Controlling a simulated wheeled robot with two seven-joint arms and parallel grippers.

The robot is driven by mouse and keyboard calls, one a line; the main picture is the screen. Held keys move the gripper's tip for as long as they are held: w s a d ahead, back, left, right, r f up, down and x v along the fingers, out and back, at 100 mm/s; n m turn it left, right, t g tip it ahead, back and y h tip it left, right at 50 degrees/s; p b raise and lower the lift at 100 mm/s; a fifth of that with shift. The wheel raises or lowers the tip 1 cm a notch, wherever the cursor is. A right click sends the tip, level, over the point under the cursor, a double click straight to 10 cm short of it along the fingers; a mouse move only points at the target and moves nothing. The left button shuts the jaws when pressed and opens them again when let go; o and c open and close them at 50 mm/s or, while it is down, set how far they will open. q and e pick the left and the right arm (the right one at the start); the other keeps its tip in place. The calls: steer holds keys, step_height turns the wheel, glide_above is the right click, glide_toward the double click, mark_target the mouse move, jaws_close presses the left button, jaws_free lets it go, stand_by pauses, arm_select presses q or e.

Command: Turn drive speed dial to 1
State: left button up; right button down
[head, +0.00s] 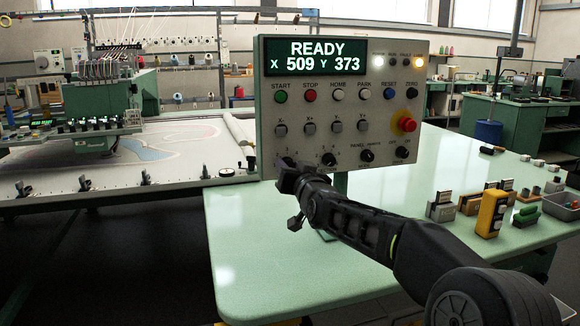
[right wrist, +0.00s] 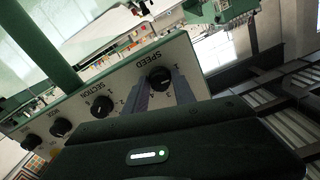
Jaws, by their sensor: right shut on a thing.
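The speed dial (right wrist: 160,78) is a round black knob under the word SPEED in the right wrist view, on the light control panel (head: 345,112). In the head view my gripper hides it at the panel's lower left corner. My right gripper (head: 286,170) reaches up to that corner. In the right wrist view its fingers (right wrist: 161,92) lie on either side of the knob, shut on it. A pale mark shows on the knob, but I cannot tell which number it points to. My left gripper is not in view.
The section dial (head: 328,159) sits close to the right of my gripper, with further knobs beyond it. A red stop button (head: 407,124) juts out at the panel's right. The green table (head: 270,260) is clear in front; a yellow device (head: 491,213) stands at right.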

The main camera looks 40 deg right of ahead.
steer(key=shift+f+n, duration=0.1)
steer(key=shift+n, duration=1.3)
steer(key=c, duration=1)
jaws_free()
steer(key=shift+c, duration=0.2)
steer(key=v, duration=0.7)
steer(key=shift+s+a, duration=0.15)
steer(key=shift+s, duration=0.2)
